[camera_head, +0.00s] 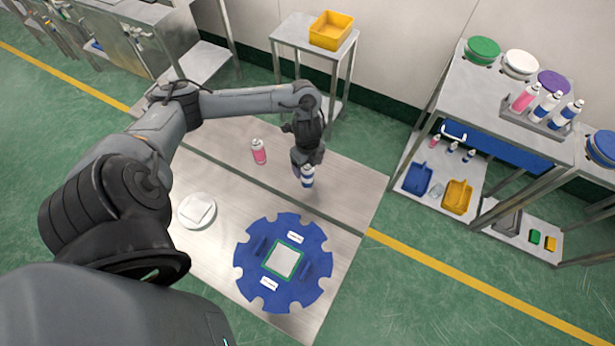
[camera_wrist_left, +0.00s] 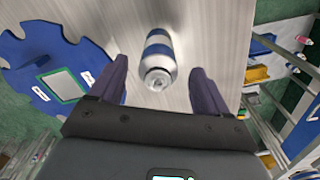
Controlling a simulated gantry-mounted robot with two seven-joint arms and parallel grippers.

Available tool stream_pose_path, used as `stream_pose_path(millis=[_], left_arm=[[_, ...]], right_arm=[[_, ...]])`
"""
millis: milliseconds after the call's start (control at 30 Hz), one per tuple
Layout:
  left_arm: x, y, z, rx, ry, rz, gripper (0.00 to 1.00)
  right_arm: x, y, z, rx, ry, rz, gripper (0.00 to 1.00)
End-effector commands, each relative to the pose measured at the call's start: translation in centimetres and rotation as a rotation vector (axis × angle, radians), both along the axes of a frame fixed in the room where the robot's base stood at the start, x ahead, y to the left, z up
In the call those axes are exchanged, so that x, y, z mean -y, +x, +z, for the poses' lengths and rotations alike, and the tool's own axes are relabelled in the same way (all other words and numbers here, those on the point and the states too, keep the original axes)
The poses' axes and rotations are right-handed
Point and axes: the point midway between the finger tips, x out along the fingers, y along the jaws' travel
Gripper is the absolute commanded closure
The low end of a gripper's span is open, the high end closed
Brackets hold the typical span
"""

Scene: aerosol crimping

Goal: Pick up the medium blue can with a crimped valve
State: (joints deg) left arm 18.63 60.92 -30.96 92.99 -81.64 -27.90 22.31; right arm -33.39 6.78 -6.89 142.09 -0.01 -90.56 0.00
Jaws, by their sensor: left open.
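A blue and white can (camera_head: 307,177) stands on the metal table, right below my left gripper (camera_head: 305,160). In the left wrist view the can (camera_wrist_left: 158,52) lies between the two spread fingers, with its silver top toward the camera and a small valve at the centre. My left gripper (camera_wrist_left: 158,85) is open, with a gap on each side of the can. A pink and white can (camera_head: 259,151) stands to the left on the table. My right gripper is not in view.
A blue notched disc (camera_head: 258,293) lies at the table's front, with a white round dish (camera_head: 197,210) to its left. A shelf rack (camera_head: 480,110) with several cans and bins stands at the right. A yellow bin (camera_head: 331,31) sits on a back stand.

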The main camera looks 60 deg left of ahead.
Motion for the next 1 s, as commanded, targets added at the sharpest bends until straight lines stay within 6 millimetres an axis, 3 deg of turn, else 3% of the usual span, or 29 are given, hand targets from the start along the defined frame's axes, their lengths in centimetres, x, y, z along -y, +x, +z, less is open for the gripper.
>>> stream_pose_path(millis=[300, 600, 1000], left_arm=[[0.2, -0.3, -3.7, -0.002, 0.0, 0.0, 0.23], [0.2, -0.2, -4.0, -0.001, 0.001, 0.0, 0.23], [0.2, -0.2, -4.0, -0.001, 0.001, 0.0, 0.83]], right_arm=[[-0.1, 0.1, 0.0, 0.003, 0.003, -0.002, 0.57], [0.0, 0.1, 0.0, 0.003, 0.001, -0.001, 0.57], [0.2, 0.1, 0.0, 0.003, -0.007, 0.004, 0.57]])
